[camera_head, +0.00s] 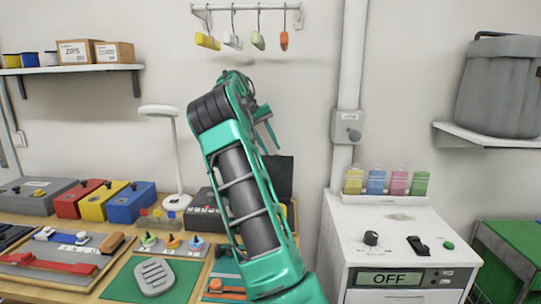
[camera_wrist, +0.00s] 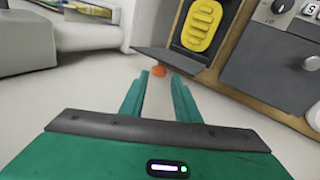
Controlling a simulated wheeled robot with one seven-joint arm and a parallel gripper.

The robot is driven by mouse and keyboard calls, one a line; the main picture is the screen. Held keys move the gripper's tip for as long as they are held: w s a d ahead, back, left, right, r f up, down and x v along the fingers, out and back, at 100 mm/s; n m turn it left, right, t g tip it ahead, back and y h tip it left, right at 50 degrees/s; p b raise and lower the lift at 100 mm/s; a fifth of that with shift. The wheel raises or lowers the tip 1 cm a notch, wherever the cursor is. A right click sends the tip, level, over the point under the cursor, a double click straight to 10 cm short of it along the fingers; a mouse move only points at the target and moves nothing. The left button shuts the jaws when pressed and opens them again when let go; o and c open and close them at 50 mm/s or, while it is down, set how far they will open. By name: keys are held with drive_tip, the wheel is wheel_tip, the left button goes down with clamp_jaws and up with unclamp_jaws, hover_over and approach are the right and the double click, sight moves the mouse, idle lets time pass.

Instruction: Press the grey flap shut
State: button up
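The grey flap (camera_wrist: 168,62) shows in the wrist view as a dark panel standing out from the edge of a compartment, so it is open. Inside the compartment is a yellow ribbed piece (camera_wrist: 202,24). My gripper (camera_wrist: 158,78) has its two teal fingers apart with nothing between them, pointing toward the flap; I cannot tell whether they touch it. In the head view the dark upright panel (camera_head: 281,172), which looks like the same flap, is partly hidden behind my arm. My gripper (camera_head: 266,128) is above it there.
A dark box (camera_head: 203,217) and white lamp (camera_head: 173,150) stand left of my arm. The white cabinet (camera_head: 400,230) with an OFF display stands right. Trays and coloured boxes fill the bench's left.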

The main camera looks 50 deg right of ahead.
drive_tip(key=shift+x, duration=1.7)
